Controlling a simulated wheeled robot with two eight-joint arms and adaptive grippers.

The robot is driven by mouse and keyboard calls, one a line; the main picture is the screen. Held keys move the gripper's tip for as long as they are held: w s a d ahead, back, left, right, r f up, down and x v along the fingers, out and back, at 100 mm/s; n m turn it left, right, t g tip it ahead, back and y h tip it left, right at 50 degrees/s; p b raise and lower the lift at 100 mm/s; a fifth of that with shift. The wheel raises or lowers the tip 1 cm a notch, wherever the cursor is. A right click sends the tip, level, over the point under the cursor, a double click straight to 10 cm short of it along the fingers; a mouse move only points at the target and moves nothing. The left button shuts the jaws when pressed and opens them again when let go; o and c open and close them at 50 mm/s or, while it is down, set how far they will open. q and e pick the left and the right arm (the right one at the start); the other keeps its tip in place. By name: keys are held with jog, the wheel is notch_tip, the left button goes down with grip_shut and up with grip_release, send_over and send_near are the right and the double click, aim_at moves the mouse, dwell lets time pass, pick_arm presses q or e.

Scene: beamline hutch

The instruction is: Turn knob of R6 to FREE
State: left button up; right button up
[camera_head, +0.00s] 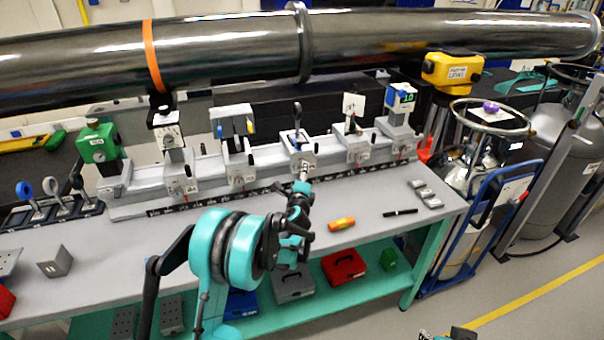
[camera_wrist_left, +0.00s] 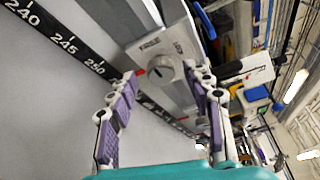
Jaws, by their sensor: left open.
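Several grey riders stand along a rail (camera_head: 205,168) on the bench. I see no contact.
A black scale strip (camera_head: 170,209) runs along the rail's front. An orange cylinder (camera_head: 342,224) and a black pen (camera_head: 400,212) lie on the bench to the right. A large dark pipe (camera_head: 220,50) spans above the rail. The front right bench top is mostly clear.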

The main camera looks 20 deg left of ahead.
pick_arm(q)
jog(key=v, duration=1)
jog(key=shift+d, duration=0.1)
jog(key=shift+s, duration=0.1)
jog(key=s+a+r+n+g+y, duration=0.1)
jog(key=s+r+n+g, duration=0.1)
jog(key=s+n, duration=0.4)
jog(key=s+a+r+n+g, duration=0.2)
jog(key=s+r+n, duration=0.15)
jog(key=s, duration=0.45)
jog(key=s+d+f+n+g+h, duration=0.1)
jog(key=s+d+f+n, duration=0.1)
jog(key=s, duration=0.5)
jog(key=s+d+f+n+g+h, duration=0.2)
jog(key=s+n, duration=0.2)
jog(key=s, duration=0.3)
jog(key=s+d+f+n+g+h, duration=0.1)
jog(key=s+d+f+n+g, duration=0.1)
jog(key=s, duration=0.5)
jog(key=shift+s+d+f+n, duration=0.35)
jog(key=shift+s+d+n, duration=0.05)
jog(key=shift+d+n, duration=0.2)
